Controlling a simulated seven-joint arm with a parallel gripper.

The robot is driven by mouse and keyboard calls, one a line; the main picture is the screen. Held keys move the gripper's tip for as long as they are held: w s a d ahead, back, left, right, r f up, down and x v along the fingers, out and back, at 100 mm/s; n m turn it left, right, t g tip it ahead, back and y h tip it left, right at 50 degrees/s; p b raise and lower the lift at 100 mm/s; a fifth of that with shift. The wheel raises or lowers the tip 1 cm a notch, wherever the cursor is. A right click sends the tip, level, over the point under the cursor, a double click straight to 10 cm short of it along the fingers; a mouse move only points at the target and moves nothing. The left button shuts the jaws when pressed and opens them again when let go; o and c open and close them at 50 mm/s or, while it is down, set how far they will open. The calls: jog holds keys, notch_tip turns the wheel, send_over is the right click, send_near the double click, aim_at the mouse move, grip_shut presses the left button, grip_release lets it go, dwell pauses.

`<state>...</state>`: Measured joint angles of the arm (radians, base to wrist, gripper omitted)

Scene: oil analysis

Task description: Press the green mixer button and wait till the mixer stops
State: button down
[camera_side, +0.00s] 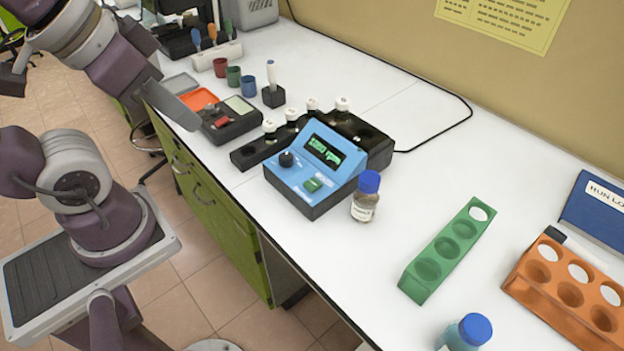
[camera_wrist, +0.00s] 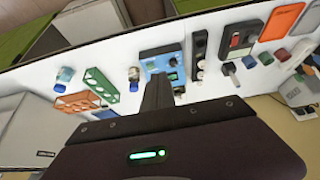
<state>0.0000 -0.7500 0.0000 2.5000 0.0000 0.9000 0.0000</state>
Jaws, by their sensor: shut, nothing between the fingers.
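The blue mixer (camera_side: 318,165) stands near the front edge of the white table in the side view, with a lit display (camera_side: 325,150), a black knob (camera_side: 287,159) and a green button (camera_side: 312,184) on its sloped top. The mixer (camera_wrist: 160,62) also shows in the wrist view, just beyond my fingertips and partly hidden by them. My gripper (camera_side: 188,117) is at the upper left in the side view, clear of the mixer and left of it. In the wrist view my gripper (camera_wrist: 158,80) is shut and empty.
A blue-capped bottle (camera_side: 365,197) stands close at the mixer's right. A black holder (camera_side: 247,153) with white-capped vials is behind and left of it. A green rack (camera_side: 447,250) and an orange rack (camera_side: 565,290) stand farther right. A black cable runs behind.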

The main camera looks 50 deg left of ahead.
dwell(0.8)
jog(key=w+a+r+m+t+y, duration=0.1)
jog(key=w+a+m+t, duration=0.2)
jog(key=w, duration=0.6)
jog(key=w+a+r+m+t+y, duration=0.15)
jog(key=w+a+m, duration=0.25)
jog(key=w, duration=0.5)
jog(key=m+g+h, duration=0.5)
jog(key=m+h, duration=0.5)
jog(key=m, duration=0.3)
send_over(307, 182)
notch_tip(307, 182, down, 12)
jog(key=shift+r, duration=0.2)
jog(key=shift+f, duration=0.15)
jog(key=shift+f, duration=4.25)
